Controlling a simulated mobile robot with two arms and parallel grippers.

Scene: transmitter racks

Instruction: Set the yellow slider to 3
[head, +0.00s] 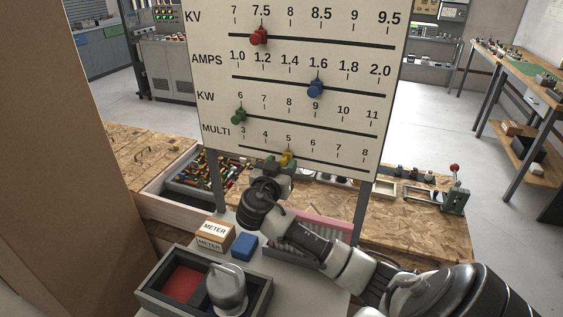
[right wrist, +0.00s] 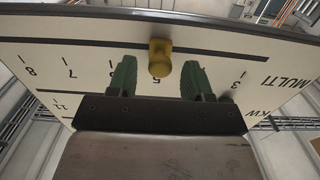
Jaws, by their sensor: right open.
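The white panel (head: 215,75) carries several horizontal slider tracks. The yellow slider (head: 288,156) sits on the lowest track, marked MULTI, just under the 5. In the right wrist view, which is upside down, the yellow slider (right wrist: 160,57) also stands by the 5, with the 3 toward the right. My right gripper (head: 281,163) is at the panel's lower edge. Its green fingers (right wrist: 159,77) are open, one on each side of the yellow slider, with visible gaps. My left gripper is not in view.
Red (head: 259,36), blue (head: 316,88) and green (head: 239,116) sliders sit on the tracks above. Below the panel are a METER box (head: 213,236), a blue block (head: 244,246) and a dark tray (head: 168,306) holding a grey handled object. A brown upright surface (head: 65,170) stands close at left.

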